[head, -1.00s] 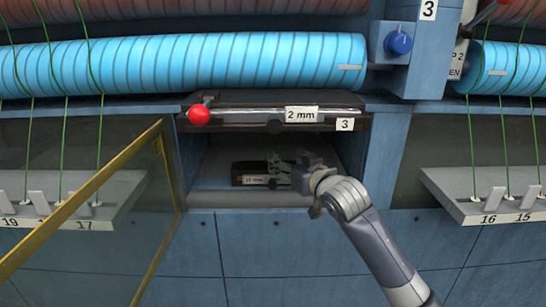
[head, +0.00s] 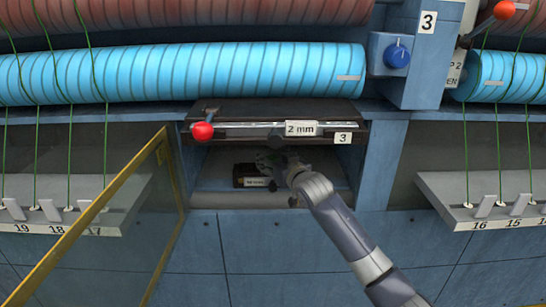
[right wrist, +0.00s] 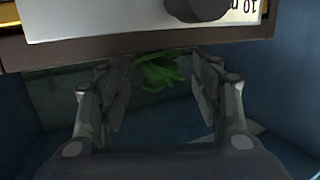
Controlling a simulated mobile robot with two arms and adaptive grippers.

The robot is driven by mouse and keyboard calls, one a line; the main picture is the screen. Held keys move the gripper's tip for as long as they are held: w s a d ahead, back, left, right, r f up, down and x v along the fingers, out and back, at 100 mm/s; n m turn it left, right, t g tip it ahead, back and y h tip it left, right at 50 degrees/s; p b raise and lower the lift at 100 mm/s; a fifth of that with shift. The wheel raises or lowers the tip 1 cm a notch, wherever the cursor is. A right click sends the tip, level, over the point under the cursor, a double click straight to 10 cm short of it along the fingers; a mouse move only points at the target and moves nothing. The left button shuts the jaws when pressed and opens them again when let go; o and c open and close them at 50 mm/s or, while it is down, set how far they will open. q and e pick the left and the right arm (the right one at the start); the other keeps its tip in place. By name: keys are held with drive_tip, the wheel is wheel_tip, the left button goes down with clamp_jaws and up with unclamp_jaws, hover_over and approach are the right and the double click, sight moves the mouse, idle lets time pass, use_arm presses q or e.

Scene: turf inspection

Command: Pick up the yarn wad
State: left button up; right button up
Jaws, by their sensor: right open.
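The yarn wad is a tangle of green strands (right wrist: 160,72) in the right wrist view, lying in shadow between the fingertips of my right gripper (right wrist: 155,88). The fingers are spread on either side of it. I cannot tell whether they touch it. In the head view, my right gripper (head: 270,167) reaches into the dark recess under the 2 mm bar. The wad is not clear there, hidden by the gripper and shadow. My left gripper is not in view.
A dark labelled block (head: 246,170) sits in the recess, left of the gripper. The bar marked 2 mm (head: 300,128), with a red knob (head: 203,131), hangs over the opening. A yellow-framed clear panel (head: 100,205) stands at left. Blue side walls bound the recess.

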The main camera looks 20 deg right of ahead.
drive_tip(key=shift+c, duration=0.6)
drive_tip(key=shift+w, duration=0.1)
drive_tip(key=c, duration=0.7)
drive_tip(key=shift+r, duration=0.15)
drive_tip(key=shift+c, duration=0.2)
